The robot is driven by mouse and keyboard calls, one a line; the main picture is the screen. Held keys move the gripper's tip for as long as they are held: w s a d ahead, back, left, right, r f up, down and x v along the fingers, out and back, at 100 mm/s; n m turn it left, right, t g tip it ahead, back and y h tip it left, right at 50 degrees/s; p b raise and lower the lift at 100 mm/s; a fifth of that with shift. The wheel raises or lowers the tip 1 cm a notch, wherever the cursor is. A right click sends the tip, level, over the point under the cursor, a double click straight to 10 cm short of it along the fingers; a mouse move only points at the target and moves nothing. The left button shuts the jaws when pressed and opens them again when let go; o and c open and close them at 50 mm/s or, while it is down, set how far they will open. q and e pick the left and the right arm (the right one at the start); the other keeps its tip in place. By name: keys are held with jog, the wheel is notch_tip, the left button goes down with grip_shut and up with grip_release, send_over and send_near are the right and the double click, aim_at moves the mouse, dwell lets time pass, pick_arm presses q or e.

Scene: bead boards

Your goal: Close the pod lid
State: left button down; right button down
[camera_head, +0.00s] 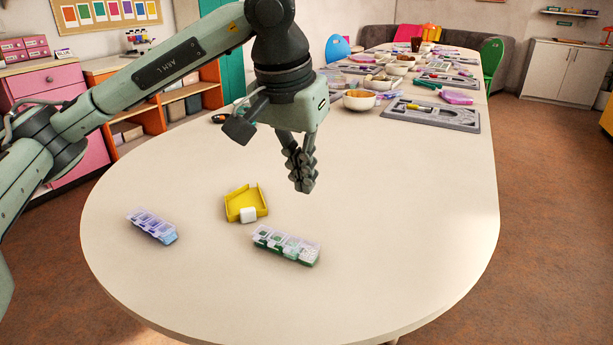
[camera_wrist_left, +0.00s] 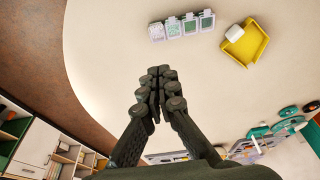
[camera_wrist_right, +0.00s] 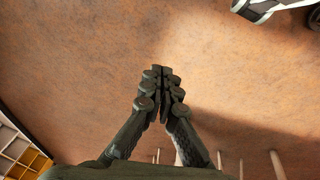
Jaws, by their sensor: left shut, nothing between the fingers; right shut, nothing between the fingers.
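A bead pod strip with green contents (camera_head: 286,245) lies on the near part of the table. It also shows at the top of the left wrist view (camera_wrist_left: 180,27). The compartment at one end looks white. Its clear lids are too small to tell which stand open. A second pod strip, blue and purple (camera_head: 152,226), lies further left. My left gripper (camera_head: 303,187) is shut and empty, pointing down above the table, beyond and apart from the green strip. My right gripper (camera_wrist_right: 160,70) is shut and empty over the floor, outside the head view.
A yellow tray (camera_head: 236,206) with a white block (camera_head: 248,215) at its front edge sits between the strips. A grey board (camera_head: 430,114), bowls (camera_head: 359,100) and more boards crowd the far table. The near right of the table (camera_head: 420,220) is clear.

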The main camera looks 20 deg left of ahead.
pick_arm(q)
send_over(308, 244)
jog(key=x, duration=0.2)
jog(key=s+x, duration=0.1)
jog(key=x, duration=0.4)
jog(key=shift+s+f, duration=0.25)
jog(key=shift+f, duration=0.05)
jog(key=shift+s+a+f+p, duration=0.1)
jog(key=shift+s+f+p, duration=0.4)
jog(key=shift+f, duration=0.55)
jog(key=shift+s+f, duration=0.35)
jog(key=shift+f, duration=0.25)
pick_arm(e)
notch_tip(308, 244, down, 2)
jog(key=shift+s+f, duration=0.1)
pick_arm(q)
jog(key=shift+b, duration=0.3)
